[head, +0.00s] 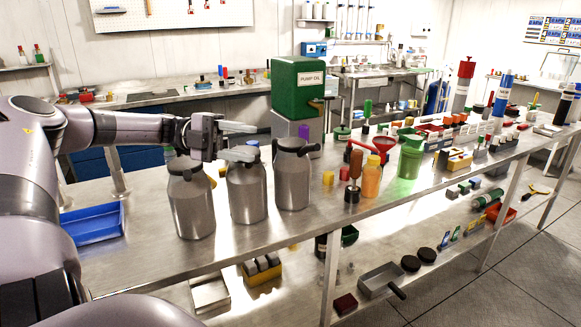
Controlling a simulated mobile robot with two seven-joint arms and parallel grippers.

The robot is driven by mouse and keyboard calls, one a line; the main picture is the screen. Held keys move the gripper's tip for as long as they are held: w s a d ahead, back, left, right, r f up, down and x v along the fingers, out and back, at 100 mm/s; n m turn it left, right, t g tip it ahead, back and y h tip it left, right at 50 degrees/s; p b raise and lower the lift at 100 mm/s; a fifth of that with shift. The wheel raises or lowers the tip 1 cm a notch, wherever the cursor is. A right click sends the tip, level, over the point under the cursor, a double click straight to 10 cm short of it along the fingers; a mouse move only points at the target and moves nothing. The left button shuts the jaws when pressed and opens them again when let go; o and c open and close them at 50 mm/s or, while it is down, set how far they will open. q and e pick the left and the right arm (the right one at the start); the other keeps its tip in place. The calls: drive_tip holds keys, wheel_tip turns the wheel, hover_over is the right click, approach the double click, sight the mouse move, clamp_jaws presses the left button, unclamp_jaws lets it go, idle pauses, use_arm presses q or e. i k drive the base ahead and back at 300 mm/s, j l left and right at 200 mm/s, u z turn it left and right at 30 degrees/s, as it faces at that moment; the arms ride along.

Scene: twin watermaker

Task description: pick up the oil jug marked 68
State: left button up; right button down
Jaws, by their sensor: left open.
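Three grey metal jugs with dark caps stand upright on the steel bench: a left jug (192,208), a middle jug (247,195) and a right jug (292,182). No number is readable on any of them, so I cannot tell which is marked 68. Contact cannot be told. My right gripper is not in view.
A green pump oil box (298,88) stands behind the jugs. An orange bottle (371,178), a green beaker (410,160) and several small items crowd the bench to the right. A blue tray (93,224) lies at left. The bench front left of the jugs is clear.

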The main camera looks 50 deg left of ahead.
sight(292, 162)
drive_tip(key=i+j, duration=0.2)
drive_tip(key=j, duration=0.2)
drive_tip(key=i+j, duration=0.2)
drive_tip(key=j, duration=0.2)
drive_tip(key=i+j, duration=0.25)
drive_tip(key=j, duration=0.15)
